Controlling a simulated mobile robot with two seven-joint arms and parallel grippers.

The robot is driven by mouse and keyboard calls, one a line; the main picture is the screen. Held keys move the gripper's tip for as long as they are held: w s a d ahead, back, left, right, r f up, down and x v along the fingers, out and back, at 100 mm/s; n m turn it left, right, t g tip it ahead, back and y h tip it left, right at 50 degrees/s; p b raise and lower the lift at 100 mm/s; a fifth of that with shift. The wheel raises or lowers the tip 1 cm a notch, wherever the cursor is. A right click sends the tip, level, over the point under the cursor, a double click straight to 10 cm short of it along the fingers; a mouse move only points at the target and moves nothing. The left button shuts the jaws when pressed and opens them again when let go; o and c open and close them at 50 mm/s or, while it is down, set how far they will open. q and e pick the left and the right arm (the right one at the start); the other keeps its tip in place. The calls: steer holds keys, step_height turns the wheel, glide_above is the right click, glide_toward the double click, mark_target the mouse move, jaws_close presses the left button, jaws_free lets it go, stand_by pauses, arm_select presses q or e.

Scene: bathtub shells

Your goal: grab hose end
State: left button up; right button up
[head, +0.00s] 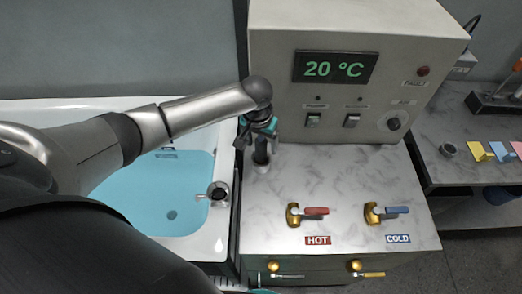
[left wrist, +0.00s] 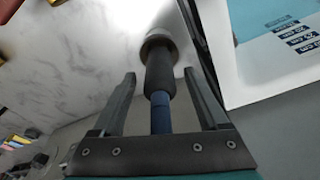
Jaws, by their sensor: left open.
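The hose end, a dark cylinder (head: 261,157) with a blue section, stands upright in a round holder on the marble counter, beside the tub. In the left wrist view the hose end (left wrist: 160,75) lies between my two fingers, with gaps visible on both sides. My left gripper (head: 257,137) is open and comes down over the hose end from above; it also shows in the left wrist view (left wrist: 159,76). The fingers do not look closed on it. My right gripper is not recognisable in these views.
The bathtub (head: 215,235) with blue water is left of the counter (head: 350,170). A control box (head: 350,90) reading 20 °C stands behind. Hot (head: 312,211) and cold (head: 385,211) taps sit on the counter's front. A side bench (head: 445,125) is at right.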

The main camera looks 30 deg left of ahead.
arm_select(q)
steer(key=shift+w+f, duration=0.1)
steer(key=shift+f, duration=0.35)
jaws_close()
stand_by(0.3)
